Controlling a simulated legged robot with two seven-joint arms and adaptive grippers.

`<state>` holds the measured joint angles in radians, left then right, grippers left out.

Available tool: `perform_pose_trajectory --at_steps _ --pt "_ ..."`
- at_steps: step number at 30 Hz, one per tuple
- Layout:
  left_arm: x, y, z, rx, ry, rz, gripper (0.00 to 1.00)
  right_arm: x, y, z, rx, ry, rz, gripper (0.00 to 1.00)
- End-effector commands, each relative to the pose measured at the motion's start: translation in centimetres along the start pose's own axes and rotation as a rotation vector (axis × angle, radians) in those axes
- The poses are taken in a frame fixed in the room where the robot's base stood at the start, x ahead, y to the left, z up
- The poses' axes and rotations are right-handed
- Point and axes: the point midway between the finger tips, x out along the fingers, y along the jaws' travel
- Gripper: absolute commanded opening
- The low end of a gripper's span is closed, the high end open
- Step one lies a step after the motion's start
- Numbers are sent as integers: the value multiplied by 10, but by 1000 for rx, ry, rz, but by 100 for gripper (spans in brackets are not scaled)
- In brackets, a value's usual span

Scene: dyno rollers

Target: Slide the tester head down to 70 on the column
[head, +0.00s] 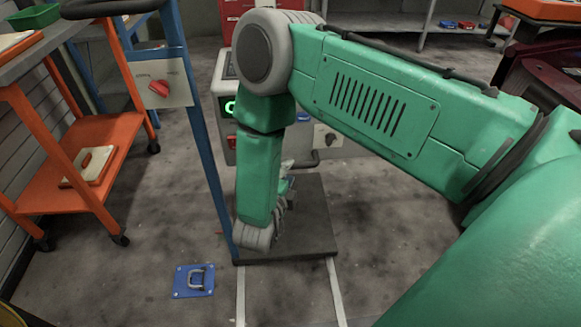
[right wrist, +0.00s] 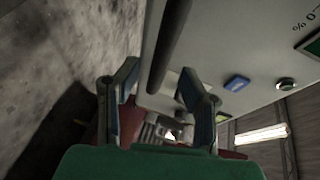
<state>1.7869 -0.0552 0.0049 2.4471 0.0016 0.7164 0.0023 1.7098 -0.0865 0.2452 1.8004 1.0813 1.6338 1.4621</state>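The tester is a grey box (head: 231,125) with a lit green display, standing behind my right arm in the head view; my arm hides much of it. In the right wrist view its grey panel (right wrist: 235,45) fills the upper right, with a blue button (right wrist: 237,82) and a green button (right wrist: 285,84). A dark bar (right wrist: 168,50) runs along the panel, in front of my right gripper (right wrist: 158,92). The fingers are apart, with nothing seen between them; I cannot tell whether they touch the bar. No column scale or 70 mark is readable. My left gripper is not in view.
A dark base plate (head: 310,215) lies on the floor below my right forearm. A blue post frame (head: 203,150) with a red-knob panel (head: 161,86) stands left. An orange cart (head: 110,135) is farther left. A blue plate with a handle (head: 194,281) lies on open floor.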

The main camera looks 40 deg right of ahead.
Motion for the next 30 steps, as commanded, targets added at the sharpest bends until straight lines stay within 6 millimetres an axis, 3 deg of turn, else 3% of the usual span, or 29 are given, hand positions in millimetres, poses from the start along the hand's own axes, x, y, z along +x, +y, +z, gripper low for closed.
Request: perform_pose_trajectory --at_steps 6,12,18,30 --pt "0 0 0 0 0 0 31 -49 1 1 -2 -3 1 36" --pt "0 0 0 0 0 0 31 -80 1 2 -2 -3 1 36" --pt "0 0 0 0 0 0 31 -90 1 1 -2 0 1 36" --pt "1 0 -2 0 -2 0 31 -91 1 1 -2 0 0 36"
